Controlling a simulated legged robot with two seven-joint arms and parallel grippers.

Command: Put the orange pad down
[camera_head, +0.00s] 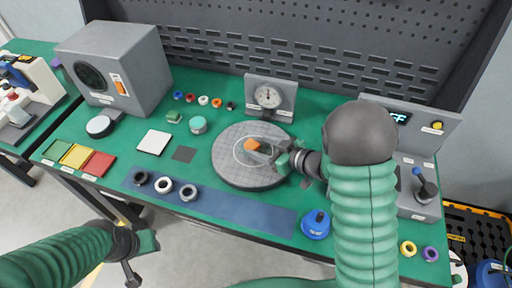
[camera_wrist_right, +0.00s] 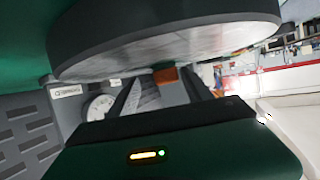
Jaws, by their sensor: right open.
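The orange pad (camera_head: 252,145) lies on the round grey gridded plate (camera_head: 228,172), within a thin pale ring drawn on it. My right gripper (camera_head: 276,152) is open, just right of the pad and low over the plate. In the right wrist view, the pad (camera_wrist_right: 165,76) shows as a small orange patch against the plate (camera_wrist_right: 170,45), beyond and between the two open fingers (camera_wrist_right: 163,95). Whether a finger touches the pad is unclear. My left gripper (camera_head: 140,255) hangs off the front edge of the bench, empty, its fingers apart.
A dial gauge (camera_head: 268,96) stands behind the plate. A grey box with a round window (camera_head: 118,68) is at the back left. A blue round item (camera_head: 316,224) and a lever console (camera_head: 420,185) are at right.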

